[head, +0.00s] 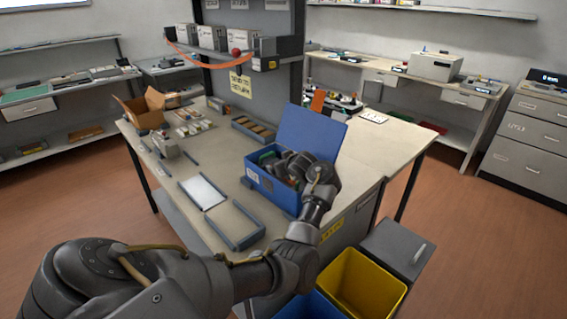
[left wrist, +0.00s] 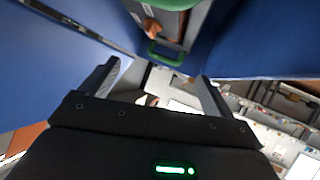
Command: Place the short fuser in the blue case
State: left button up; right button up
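The blue case (head: 264,191) stands on the table's right part, with its lid (head: 311,132) raised at the back. My left gripper (head: 284,167) is at the case's opening and hides much of its inside. In the left wrist view my left gripper (left wrist: 158,76) has its fingers apart, with nothing clamped between them. Just beyond the fingertips is a grey part with a green handle (left wrist: 166,56) and an orange-brown knob, between blue walls. It looks like the short fuser, inside the case. A little green and orange shows in the case (head: 268,157). My right gripper is not in view.
A white sheet or pad (head: 202,192) and grey rails (head: 234,228) lie left of the case. A grey tray (head: 254,129) sits behind it, and an open cardboard box (head: 143,110) at the far left. A yellow bin (head: 362,281) stands below the front edge.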

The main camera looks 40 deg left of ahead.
pick_arm(q)
jog(key=shift+f, duration=0.1)
jog(key=shift+r, duration=0.2)
jog(key=v, duration=1.2)
jog(key=shift+r, duration=0.45)
